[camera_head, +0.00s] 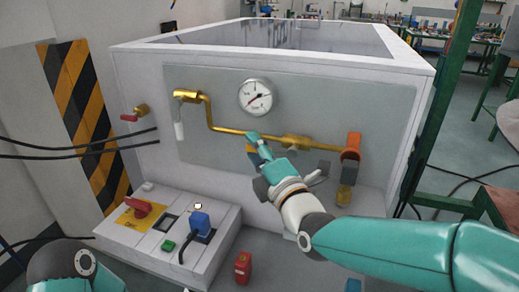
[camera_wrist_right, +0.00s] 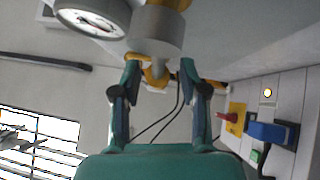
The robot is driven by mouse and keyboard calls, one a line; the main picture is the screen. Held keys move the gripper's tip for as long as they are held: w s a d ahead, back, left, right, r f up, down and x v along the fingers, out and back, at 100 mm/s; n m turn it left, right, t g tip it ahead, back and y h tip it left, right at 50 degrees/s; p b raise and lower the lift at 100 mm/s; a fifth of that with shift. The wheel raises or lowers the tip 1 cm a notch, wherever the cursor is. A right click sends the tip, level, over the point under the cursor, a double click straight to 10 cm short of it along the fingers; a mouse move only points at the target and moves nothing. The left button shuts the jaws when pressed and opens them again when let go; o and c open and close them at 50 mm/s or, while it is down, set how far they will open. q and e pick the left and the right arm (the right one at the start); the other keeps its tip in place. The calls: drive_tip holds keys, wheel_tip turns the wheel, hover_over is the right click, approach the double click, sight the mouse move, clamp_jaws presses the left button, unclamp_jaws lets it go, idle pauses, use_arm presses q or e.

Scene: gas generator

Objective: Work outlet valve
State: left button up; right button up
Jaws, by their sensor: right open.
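The brass pipe (camera_head: 233,131) runs across the grey panel, with a brass valve body (camera_head: 293,142) on its right part. A small valve with a red handle (camera_head: 130,117) sticks out at the left of the housing. I cannot tell which is the outlet valve. My right gripper (camera_head: 254,147) is in front of the panel below the gauge. In the right wrist view its fingers (camera_wrist_right: 158,68) are apart with nothing gripped. A brass fitting (camera_wrist_right: 155,78) shows beyond them, and a grey cylinder (camera_wrist_right: 156,34) is just above. My left gripper is out of view.
A round pressure gauge (camera_head: 256,97) sits above the pipe, with an orange fitting (camera_head: 351,147) at its right end. The control box (camera_head: 165,250) below carries a red switch (camera_head: 138,207) and blue plug (camera_head: 199,222). Black cables (camera_head: 75,156) run in from the left.

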clamp_jaws()
drive_tip(key=shift+d+f, duration=0.1)
drive_tip(key=shift+d, duration=0.2)
drive_tip(key=shift+a, duration=0.2)
